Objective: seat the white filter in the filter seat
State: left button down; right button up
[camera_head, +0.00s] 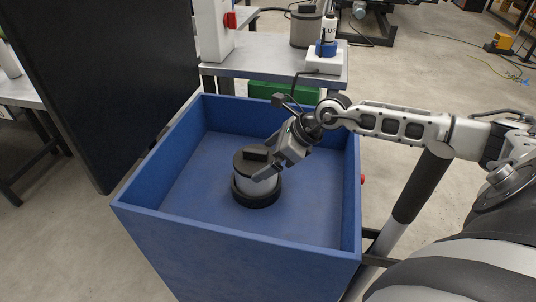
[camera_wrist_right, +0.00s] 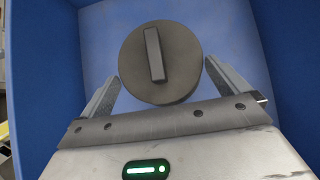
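The white filter (camera_head: 255,184) stands upright inside the blue bin, with a round dark grey cap that has a raised bar handle. A black ring, the filter seat (camera_head: 257,200), surrounds its base; I cannot tell how deep the filter sits in it. My right gripper (camera_head: 262,161) reaches down at the filter's upper right. In the right wrist view the grey cap (camera_wrist_right: 161,62) lies between the tips of my open gripper (camera_wrist_right: 163,69), with one finger on each side and the bar between them. Contact with the cap is not clear. My left gripper is not in view.
The blue bin (camera_head: 133,187) has high walls around the filter, with bare floor on its left side. A dark panel (camera_head: 95,80) stands to the left. Behind, a grey table (camera_head: 262,52) holds a white machine and a small bottle on a white block.

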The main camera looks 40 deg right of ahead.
jog(key=shift+r, duration=0.1)
pick_arm(q)
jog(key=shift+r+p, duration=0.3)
jog(key=shift+p, duration=0.65)
pick_arm(e)
jog(key=v, duration=1.2)
jog(key=shift+w+a, duration=0.1)
